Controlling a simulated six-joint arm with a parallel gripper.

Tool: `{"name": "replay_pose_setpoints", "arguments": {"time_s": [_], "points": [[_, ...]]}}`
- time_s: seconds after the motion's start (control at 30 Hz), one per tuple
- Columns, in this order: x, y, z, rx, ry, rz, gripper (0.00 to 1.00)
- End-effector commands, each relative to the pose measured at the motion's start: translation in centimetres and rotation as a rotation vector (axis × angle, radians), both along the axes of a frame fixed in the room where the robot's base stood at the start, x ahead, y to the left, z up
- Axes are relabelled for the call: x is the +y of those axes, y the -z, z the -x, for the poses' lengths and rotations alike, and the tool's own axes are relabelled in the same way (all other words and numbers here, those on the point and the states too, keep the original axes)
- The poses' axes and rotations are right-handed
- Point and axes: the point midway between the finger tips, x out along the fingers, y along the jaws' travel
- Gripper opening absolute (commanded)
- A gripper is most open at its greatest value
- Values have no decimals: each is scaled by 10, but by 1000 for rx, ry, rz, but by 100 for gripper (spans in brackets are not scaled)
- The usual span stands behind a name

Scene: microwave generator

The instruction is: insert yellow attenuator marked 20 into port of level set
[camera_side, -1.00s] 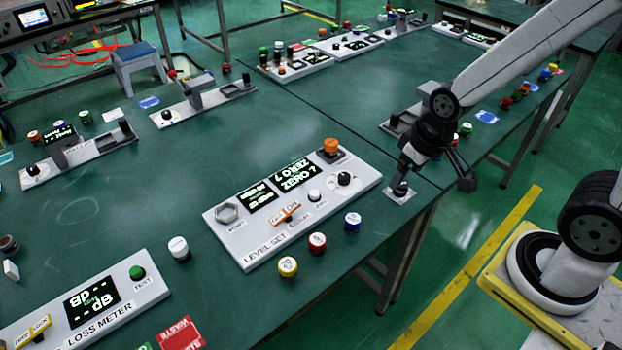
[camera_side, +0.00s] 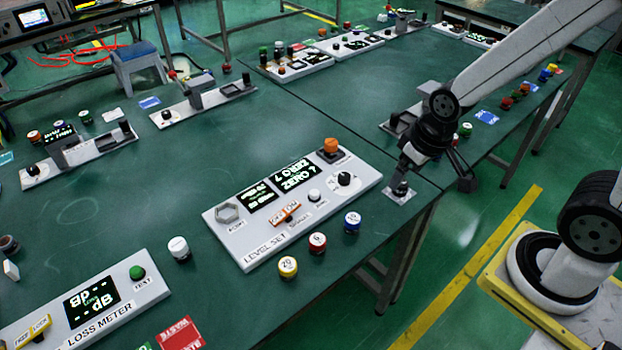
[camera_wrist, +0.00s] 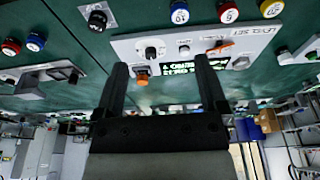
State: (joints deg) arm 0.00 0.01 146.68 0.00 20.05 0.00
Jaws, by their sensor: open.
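The yellow attenuator (camera_side: 288,266), marked 20 on its white top, stands upright on the green bench in front of the level set panel (camera_side: 246,260). It also shows at the top right of the wrist view (camera_wrist: 271,8). The port (camera_side: 227,212) is a hexagonal metal fitting at the panel's left end, and nothing sits in it. My gripper (camera_side: 434,178) is open and empty, to the right of the panel near the bench edge, well away from the attenuator. Its fingers (camera_wrist: 162,66) overlap the panel in the wrist view.
A red-banded cap (camera_side: 317,243) and a blue-banded cap (camera_side: 352,222) stand beside the yellow one. A black knob on a small plate (camera_side: 399,193) is near my gripper. A white cap (camera_side: 179,248) and the loss meter (camera_side: 150,290) are to the left.

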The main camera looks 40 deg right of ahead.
Motion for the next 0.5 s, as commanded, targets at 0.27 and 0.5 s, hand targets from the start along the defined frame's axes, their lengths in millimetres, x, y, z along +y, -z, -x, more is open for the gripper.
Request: {"name": "replay_pose_setpoints", "arguments": {"time_s": [0.27,0.5], "points": [[0,0,0,0,0,0,99],[4,1,-5,6,-7,-3,99]]}}
